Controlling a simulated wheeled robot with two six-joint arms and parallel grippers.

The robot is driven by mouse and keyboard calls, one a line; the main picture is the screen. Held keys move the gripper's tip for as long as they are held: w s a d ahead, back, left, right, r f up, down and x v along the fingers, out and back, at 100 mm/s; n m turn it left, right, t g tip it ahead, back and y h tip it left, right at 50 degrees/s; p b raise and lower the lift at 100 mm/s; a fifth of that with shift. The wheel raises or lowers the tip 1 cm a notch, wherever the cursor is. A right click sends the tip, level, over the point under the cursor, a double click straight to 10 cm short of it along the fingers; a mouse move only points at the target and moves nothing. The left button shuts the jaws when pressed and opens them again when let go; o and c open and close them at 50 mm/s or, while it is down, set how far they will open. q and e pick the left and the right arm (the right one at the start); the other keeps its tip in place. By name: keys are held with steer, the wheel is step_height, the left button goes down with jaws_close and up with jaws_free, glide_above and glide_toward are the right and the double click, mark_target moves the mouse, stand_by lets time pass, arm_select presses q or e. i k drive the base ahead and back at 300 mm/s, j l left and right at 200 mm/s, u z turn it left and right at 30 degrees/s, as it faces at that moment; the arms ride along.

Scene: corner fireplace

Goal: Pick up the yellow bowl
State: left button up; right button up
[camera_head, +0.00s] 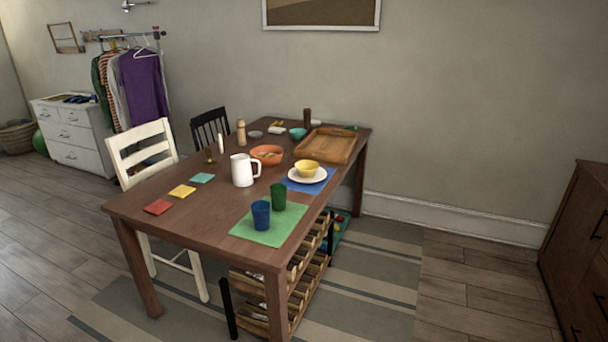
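The yellow bowl (307,167) sits upright on a white plate (322,177), which lies on a blue placemat (291,184) near the right long edge of the wooden table (150,206). The bowl is fully in view, with nothing in front of it. Neither of my grippers shows in the head view.
A white pitcher (242,170), an orange bowl (266,155) and a wooden tray (325,146) stand around it. Blue (261,215) and green (278,197) cups stand nearer. A slatted rack (305,260) sits under the table. The floor right of the table is open, up to a dark cabinet (580,235).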

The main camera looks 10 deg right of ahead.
mark_target(306, 168)
steer(key=i+l+z, duration=0.65)
steer(key=i+z, duration=0.3)
steer(key=i+l, duration=0.15)
steer(key=i, duration=0.7)
steer(key=i+l, duration=0.1)
steer(key=i, duration=0.8)
steer(key=i+u, duration=0.15)
steer(key=i, duration=0.4)
steer(key=i+l+u, duration=0.2)
steer(key=i, duration=0.3)
steer(key=i+l+u, duration=0.15)
steer(key=i, duration=0.35)
